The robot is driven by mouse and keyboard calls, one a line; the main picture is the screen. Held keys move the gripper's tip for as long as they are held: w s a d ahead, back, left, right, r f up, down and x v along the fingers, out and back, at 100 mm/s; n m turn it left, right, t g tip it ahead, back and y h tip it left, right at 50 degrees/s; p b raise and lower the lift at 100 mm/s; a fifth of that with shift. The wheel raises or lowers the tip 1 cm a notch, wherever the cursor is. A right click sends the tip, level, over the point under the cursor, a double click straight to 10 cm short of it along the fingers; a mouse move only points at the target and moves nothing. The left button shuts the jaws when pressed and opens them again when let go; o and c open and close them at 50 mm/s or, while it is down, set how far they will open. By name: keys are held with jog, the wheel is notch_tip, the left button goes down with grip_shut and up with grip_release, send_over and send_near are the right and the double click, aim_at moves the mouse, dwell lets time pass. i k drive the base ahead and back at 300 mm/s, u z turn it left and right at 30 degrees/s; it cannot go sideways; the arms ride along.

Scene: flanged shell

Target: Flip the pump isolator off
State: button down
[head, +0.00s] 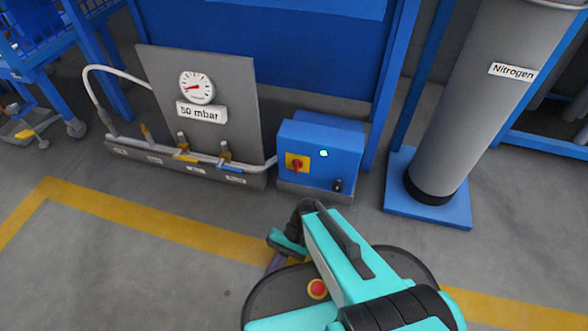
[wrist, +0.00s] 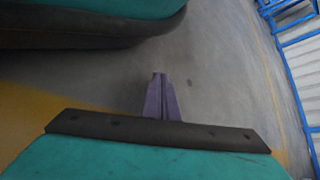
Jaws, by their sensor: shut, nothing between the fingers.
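The pump isolator (head: 297,163) is a red rotary handle on a yellow plate. It sits on the front of the blue pump box (head: 335,150), in the middle of the head view. The handle is too small to tell its position surely. A small pale lamp (head: 324,153) shines on the box to the right of the isolator. My gripper (head: 272,266) has purple fingers and hangs in front of and below the box, apart from it. In the wrist view my gripper (wrist: 159,78) is shut and empty over bare floor. The isolator is not in the wrist view.
Left of the box stands a grey panel with a gauge (head: 197,88) marked 50 mbar, above a pipe with several valves. A grey Nitrogen cylinder (head: 470,110) stands on a blue base at right. The floor between my base and the box is clear, with a yellow line.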

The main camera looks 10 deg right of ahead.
aim_at(296, 164)
jog(key=u, duration=0.3)
jog(key=k, duration=0.95)
jog(key=u, duration=0.55)
jog(key=k, duration=0.45)
jog(key=u, duration=0.45)
jog(key=i, duration=1.3)
jog(key=u, duration=0.1)
